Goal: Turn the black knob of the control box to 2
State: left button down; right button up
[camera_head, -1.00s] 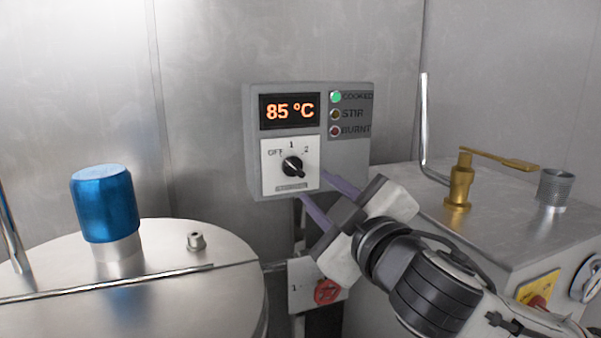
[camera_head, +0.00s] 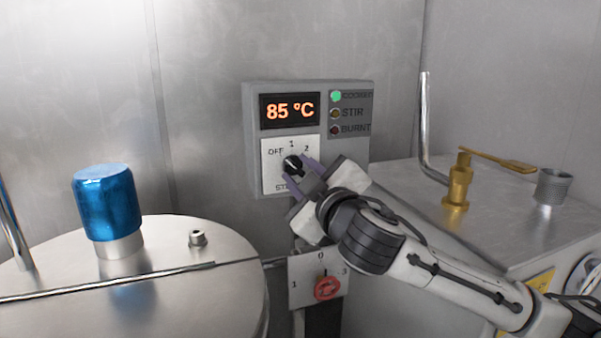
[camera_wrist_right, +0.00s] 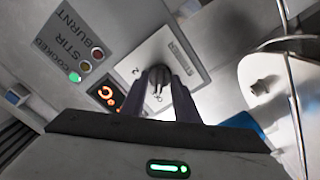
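The control box (camera_head: 355,180) hangs on the back wall in the head view, with a lit "85 °C" display. Its black knob (camera_head: 291,164) sits on a white plate marked OFF, 1 and 2. My right gripper (camera_head: 296,168) reaches the knob from the lower right. Its purple fingers are apart, one on each side of the knob. In the right wrist view, the knob (camera_wrist_right: 158,84) shows between the fingers; firm contact cannot be told. The knob's pointer is partly hidden, so its setting is unclear. My left gripper is not in view.
A red knob (camera_head: 327,288) on a lower plate is just below my right wrist. A steel lid (camera_head: 190,285) with a blue cap (camera_head: 106,203) stands at left. A metal cabinet (camera_head: 510,225) with a brass valve (camera_head: 458,188) is at right.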

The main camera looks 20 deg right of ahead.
grip_shut()
jog(key=shift+f+m, duration=0.1)
jog(key=shift+m, duration=0.3)
jog(key=shift+m+b, duration=0.45)
jog(key=shift+m, duration=0.45)
jog(key=m, duration=0.3)
jog(key=shift+m, duration=0.3)
jog(key=m, duration=0.2)
jog(key=shift+m, duration=0.4)
jog(key=m+p, duration=0.1)
jog(key=m, duration=0.3)
jog(key=shift+m+p, duration=0.3)
jog(key=shift+p, duration=0.05)
jog(key=m, duration=0.4)
jog(key=shift+m, duration=0.3)
